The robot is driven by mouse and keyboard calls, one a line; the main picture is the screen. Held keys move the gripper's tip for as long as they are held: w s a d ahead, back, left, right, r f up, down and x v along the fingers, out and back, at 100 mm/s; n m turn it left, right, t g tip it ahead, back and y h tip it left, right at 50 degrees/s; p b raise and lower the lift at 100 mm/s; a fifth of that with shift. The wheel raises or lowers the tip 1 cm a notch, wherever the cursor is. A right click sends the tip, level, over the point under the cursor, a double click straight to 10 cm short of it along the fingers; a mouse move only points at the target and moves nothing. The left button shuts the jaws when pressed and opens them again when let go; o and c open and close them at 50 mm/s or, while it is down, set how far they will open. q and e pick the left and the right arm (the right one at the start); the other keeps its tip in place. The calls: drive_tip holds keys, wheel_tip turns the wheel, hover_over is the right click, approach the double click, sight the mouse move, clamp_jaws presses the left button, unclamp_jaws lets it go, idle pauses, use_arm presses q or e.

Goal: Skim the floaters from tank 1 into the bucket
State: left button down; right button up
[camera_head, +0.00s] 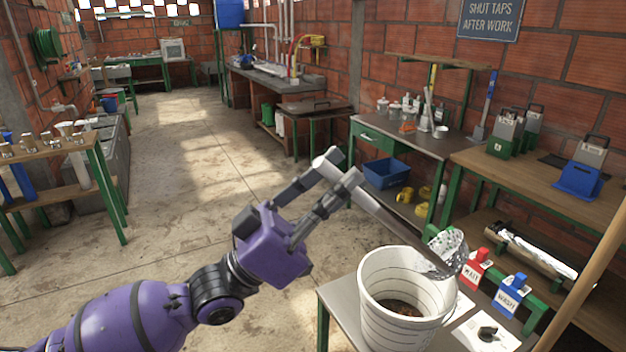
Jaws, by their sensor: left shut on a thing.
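My left gripper (338,177) is shut on the pale handle of a skimmer (388,219). The handle slopes down to the right, and its mesh head (447,253) is at the right rim of the white bucket (398,326). I cannot tell whether the head touches the rim. The bucket stands upright on a small grey table, with dark brown matter low inside it. The mesh looks silvery, and I cannot make out floaters in it. I cannot identify tank 1 in this view. My right gripper is out of view.
A red WAIT sign block (474,269) and a blue WASH sign block (512,295) stand right of the bucket. A wooden pole (585,262) slants at the far right. Benches (420,142) line the right wall. The concrete floor (185,190) is clear in the middle.

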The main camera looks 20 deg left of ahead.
use_arm(q)
drive_tip(key=s+d+r+m+g+p, duration=0.1)
drive_tip(key=d+r+m+g+p, duration=0.15)
drive_tip(key=d, duration=0.35)
drive_tip(key=s+d+r+m+g+p, duration=0.1)
drive_tip(key=d+m+g+p, duration=0.25)
drive_tip(key=d, duration=0.25)
drive_tip(key=d+f+m+g+y+p, duration=0.2)
drive_tip(key=d+f+m+y, duration=0.1)
drive_tip(key=d, duration=0.8)
drive_tip(key=shift+s+f+m+g+y, duration=0.3)
drive_tip(key=shift+f+m+y, duration=0.1)
drive_tip(key=shift+f, duration=0.5)
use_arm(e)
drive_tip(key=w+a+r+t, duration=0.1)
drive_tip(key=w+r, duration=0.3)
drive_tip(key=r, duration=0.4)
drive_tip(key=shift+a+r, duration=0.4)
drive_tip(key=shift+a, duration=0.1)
